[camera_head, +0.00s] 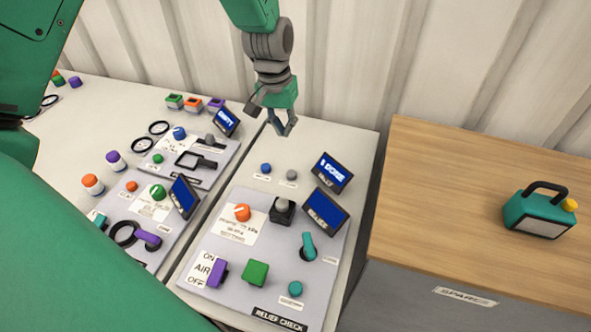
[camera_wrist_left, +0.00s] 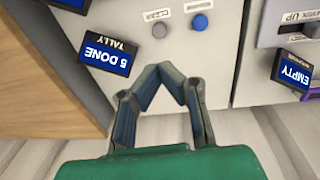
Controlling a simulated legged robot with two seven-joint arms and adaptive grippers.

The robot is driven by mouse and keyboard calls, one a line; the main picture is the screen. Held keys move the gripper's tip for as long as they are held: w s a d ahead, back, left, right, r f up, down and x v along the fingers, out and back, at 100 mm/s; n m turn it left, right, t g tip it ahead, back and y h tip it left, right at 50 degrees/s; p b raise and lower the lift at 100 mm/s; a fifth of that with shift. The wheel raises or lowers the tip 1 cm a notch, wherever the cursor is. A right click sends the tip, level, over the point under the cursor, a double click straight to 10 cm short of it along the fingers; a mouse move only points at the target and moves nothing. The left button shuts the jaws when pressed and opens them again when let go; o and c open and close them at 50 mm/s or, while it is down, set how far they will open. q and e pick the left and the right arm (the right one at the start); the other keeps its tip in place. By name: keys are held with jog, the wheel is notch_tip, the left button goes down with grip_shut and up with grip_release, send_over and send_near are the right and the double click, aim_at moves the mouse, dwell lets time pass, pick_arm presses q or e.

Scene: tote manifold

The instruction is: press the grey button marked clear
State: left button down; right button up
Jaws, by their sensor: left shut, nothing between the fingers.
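The grey button (camera_head: 292,174) sits on the white top of the near console, right of a blue button (camera_head: 266,168). My left gripper (camera_head: 285,133) is above the console's back edge, behind the buttons. Its fingers (camera_wrist_left: 172,70) meet at the tips, empty and apart from the grey button. My right gripper is not in view.
A tally screen (camera_head: 332,173) reading "5 DONE" in the wrist view stands right of the grey button. Below are another screen (camera_head: 325,210), a black joystick (camera_head: 282,210), an orange knob (camera_head: 242,212) and a green block (camera_head: 255,273). A wooden-topped cabinet (camera_head: 450,190) stands right.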

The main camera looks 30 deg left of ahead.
pick_arm(q)
send_near(291, 173)
notch_tip(291, 173, down, 8)
jog(key=shift+w+d+p, duration=0.15)
jog(key=shift+d+p, duration=0.05)
jog(key=shift+p, duration=0.1)
dwell(0.5)
